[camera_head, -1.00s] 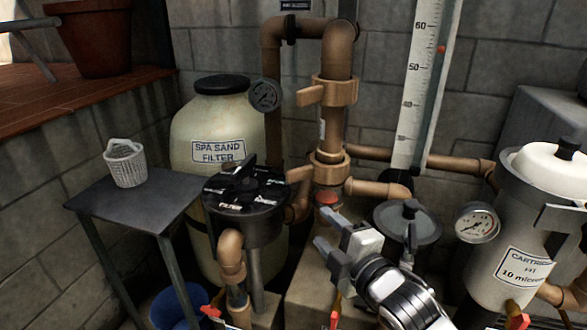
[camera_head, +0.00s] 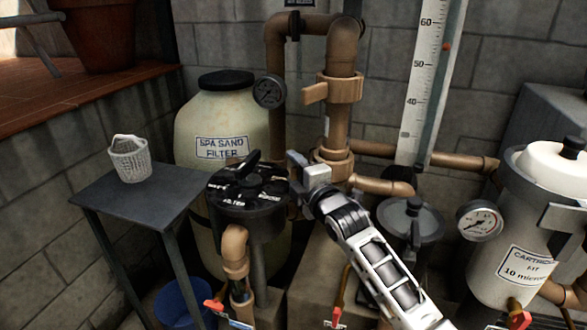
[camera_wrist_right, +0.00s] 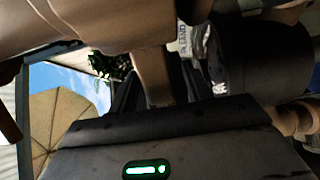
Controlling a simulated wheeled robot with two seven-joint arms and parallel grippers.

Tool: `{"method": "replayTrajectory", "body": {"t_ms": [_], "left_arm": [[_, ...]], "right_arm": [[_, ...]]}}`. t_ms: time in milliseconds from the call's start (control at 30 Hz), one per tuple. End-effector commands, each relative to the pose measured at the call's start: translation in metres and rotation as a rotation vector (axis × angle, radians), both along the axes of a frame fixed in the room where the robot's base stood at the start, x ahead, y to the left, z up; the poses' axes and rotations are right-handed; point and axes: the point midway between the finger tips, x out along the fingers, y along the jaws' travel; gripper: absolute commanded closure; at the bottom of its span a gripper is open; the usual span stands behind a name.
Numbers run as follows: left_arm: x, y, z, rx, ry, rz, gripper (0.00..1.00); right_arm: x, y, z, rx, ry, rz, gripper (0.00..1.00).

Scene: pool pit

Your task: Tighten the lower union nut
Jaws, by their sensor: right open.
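The lower union nut (camera_head: 334,162) is a tan ring on the vertical brown pipe, below a similar upper nut (camera_head: 343,88) with a side lug. My right gripper (camera_head: 303,167) is open at the left front of the lower nut and covers its lug in the head view. In the right wrist view, a brown lug (camera_wrist_right: 153,75) hangs down from a large brown fitting (camera_wrist_right: 80,25), close above the dark gripper body (camera_wrist_right: 150,145). I cannot tell whether the jaws touch it. My left gripper is not in view.
The black filter valve (camera_head: 248,190) stands close left of the gripper. A grey-lidded pot (camera_head: 410,222) and a pressure gauge (camera_head: 480,222) are at right, beside the white cartridge filter (camera_head: 530,230). A small table (camera_head: 150,195) holds a white basket (camera_head: 129,160).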

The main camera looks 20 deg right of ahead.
Motion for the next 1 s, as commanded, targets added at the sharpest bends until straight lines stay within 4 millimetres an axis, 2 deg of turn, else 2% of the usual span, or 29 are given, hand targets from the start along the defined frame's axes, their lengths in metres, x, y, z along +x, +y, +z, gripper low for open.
{"method": "replayTrajectory", "body": {"t_ms": [133, 400, 433, 500, 600, 1000], "left_arm": [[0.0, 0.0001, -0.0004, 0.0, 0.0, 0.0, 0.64], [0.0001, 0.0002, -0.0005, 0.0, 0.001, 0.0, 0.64], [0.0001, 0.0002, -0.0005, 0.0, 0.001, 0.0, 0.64], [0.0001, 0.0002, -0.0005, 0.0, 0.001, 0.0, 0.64], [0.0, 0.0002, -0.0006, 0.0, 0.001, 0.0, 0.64], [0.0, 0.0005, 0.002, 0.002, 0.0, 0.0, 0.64]], "right_arm": [[0.0084, 0.0017, 0.0003, 0.001, -0.001, 0.0, 0.51], [0.0093, 0.002, 0.0001, 0.001, -0.001, 0.0, 0.51], [0.0092, 0.002, 0.0001, 0.001, -0.001, 0.0, 0.56], [0.0092, 0.0019, 0.0001, 0.001, 0.0, 0.0, 0.76], [0.0091, 0.0019, 0.0, 0.001, 0.0, 0.0, 1.0], [0.0051, 0.0016, 0.0043, -0.009, -0.013, 0.056, 1.0]]}}
